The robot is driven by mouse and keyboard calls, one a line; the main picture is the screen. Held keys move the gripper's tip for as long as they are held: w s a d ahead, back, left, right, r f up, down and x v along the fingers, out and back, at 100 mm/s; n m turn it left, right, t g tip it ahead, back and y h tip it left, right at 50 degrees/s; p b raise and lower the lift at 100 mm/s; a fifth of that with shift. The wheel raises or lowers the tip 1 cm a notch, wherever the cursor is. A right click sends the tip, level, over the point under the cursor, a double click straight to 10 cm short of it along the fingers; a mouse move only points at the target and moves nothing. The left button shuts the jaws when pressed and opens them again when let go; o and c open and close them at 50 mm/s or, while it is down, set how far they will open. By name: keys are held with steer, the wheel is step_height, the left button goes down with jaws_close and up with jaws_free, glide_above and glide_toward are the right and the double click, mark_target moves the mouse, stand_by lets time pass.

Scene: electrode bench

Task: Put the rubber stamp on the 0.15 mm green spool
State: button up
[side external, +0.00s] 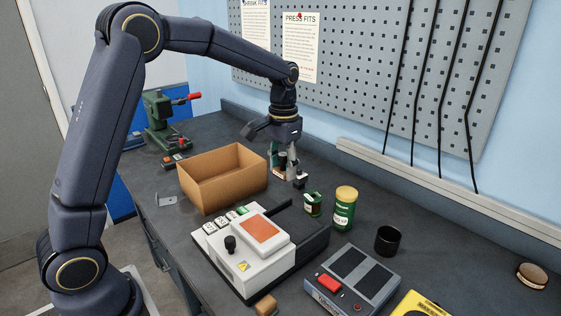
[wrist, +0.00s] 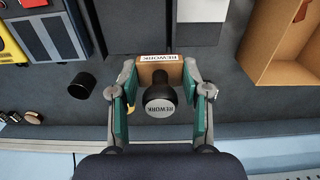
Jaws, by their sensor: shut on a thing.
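The rubber stamp (wrist: 160,97), with a dark round knob and a wooden block labelled REWORK, is between the green-padded fingers of my gripper (wrist: 160,90) in the wrist view. My gripper is shut on it. In the side view my gripper (side external: 287,170) is above the bench behind the cardboard box, and the stamp is mostly hidden by the fingers. I cannot make out either in the wrist view.
An open cardboard box (side external: 222,190) stands left of my gripper. A white device with an orange panel (side external: 262,230) is in front. A black cup (side external: 388,240) and a grey box with a red button (side external: 350,280) are to the right. The pegboard (side external: 440,80) is behind.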

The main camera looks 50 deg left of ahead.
steer(key=w+f, duration=0.5)
steer(key=w, duration=0.4)
glide_above(313, 196)
step_height(313, 196, down, 4)
steer(key=shift+f, duration=0.15)
steer(key=shift+w+f, duration=0.1)
steer(key=shift+f, duration=1.5)
steer(key=shift+f, duration=0.1)
steer(key=o, duration=1.1)
steer(key=shift+o, duration=0.2)
